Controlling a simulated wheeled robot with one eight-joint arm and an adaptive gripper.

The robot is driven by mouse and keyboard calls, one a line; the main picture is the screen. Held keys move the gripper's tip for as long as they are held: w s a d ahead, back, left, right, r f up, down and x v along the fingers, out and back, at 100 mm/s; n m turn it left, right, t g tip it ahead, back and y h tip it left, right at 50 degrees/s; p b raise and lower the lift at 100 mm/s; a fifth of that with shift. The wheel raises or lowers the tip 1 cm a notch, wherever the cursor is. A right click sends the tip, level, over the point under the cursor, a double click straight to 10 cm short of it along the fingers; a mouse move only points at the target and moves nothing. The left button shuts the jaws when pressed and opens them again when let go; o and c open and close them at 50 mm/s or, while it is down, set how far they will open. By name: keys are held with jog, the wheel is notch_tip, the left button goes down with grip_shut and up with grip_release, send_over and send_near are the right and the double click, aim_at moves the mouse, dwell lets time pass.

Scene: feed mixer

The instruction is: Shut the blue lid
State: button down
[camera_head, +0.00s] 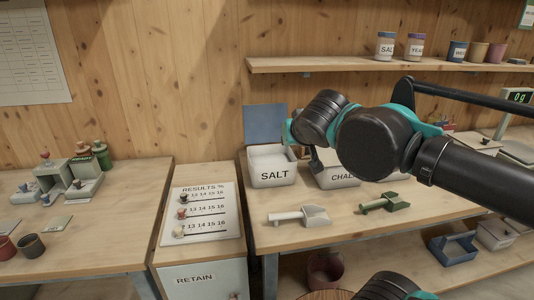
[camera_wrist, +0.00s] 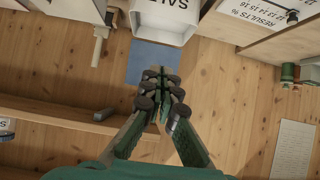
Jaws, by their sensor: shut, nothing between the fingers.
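The blue lid (camera_head: 264,124) stands upright and open at the back of the white SALT bin (camera_head: 272,172) in the head view. In the wrist view, which is turned upside down, the lid (camera_wrist: 152,60) lies just beyond the fingertips, beside the bin (camera_wrist: 163,18). My gripper (camera_wrist: 160,80) is shut and empty, its tips overlapping the lid's near edge in that picture. I cannot tell whether they touch it. In the head view the end of my arm is to the right of the lid, and the fingers are mostly hidden by it.
A CHALK bin (camera_head: 338,178) stands right of the SALT bin, partly behind my arm. A white scoop (camera_head: 300,216) and a green scoop (camera_head: 385,203) lie in front on the bench. A shelf (camera_head: 330,65) with jars runs along the wall above.

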jog(key=shift+s+d, duration=0.15)
jog(key=shift+s, duration=0.4)
jog(key=shift+s+d+r, duration=0.1)
jog(key=shift+s+d, duration=0.15)
jog(key=shift+s, duration=0.5)
jog(key=shift+s+d, duration=0.2)
jog(key=shift+s, duration=0.55)
jog(key=shift+s, duration=0.1)
jog(key=shift+s+d+r, duration=0.1)
jog(key=shift+s+d, duration=0.1)
jog(key=shift+s, duration=0.5)
jog(key=shift+s+d, duration=0.2)
jog(key=shift+s, duration=0.45)
notch_tip(320, 180, up, 6)
jog(key=shift+s, duration=0.1)
